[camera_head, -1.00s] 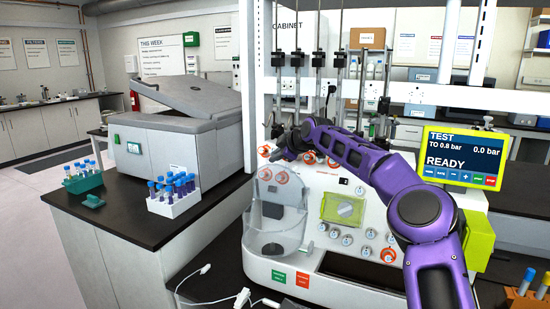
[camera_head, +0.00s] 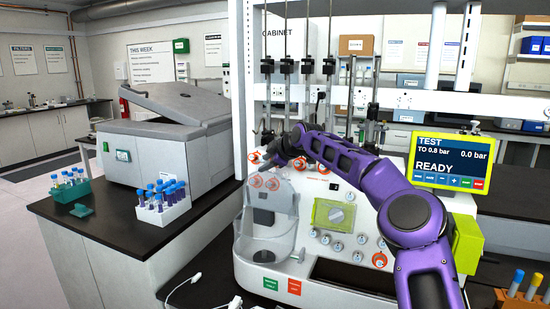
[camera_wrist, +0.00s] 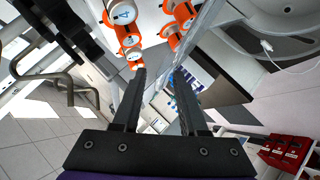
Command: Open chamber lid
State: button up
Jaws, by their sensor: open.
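The white cell processor (camera_head: 262,268) stands on the black bench. The clear chamber (camera_head: 262,228) is at its left front, with a rounded see-through front and a dark fitting inside. Its clear lid is hard to make out and looks closed. My gripper (camera_head: 272,156) reaches in from the right, above the chamber and close to the orange-ringed valves. In the wrist view my gripper (camera_wrist: 159,76) has its two black fingers apart, with no object clearly held between them. A clear panel (camera_wrist: 205,22) passes close beyond the fingertips; contact cannot be told.
Orange-ringed valves (camera_wrist: 130,36) are close to the fingertips. A green-framed box (camera_head: 334,214) and several knobs are on the processor's front. A screen (camera_head: 448,160) reads READY at the right. Tube racks (camera_head: 162,210) and a grey centrifuge (camera_head: 160,150) stand at the left.

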jog(key=b+v, duration=0.2)
jog(key=v, duration=1.5)
jog(key=shift+d, duration=0.15)
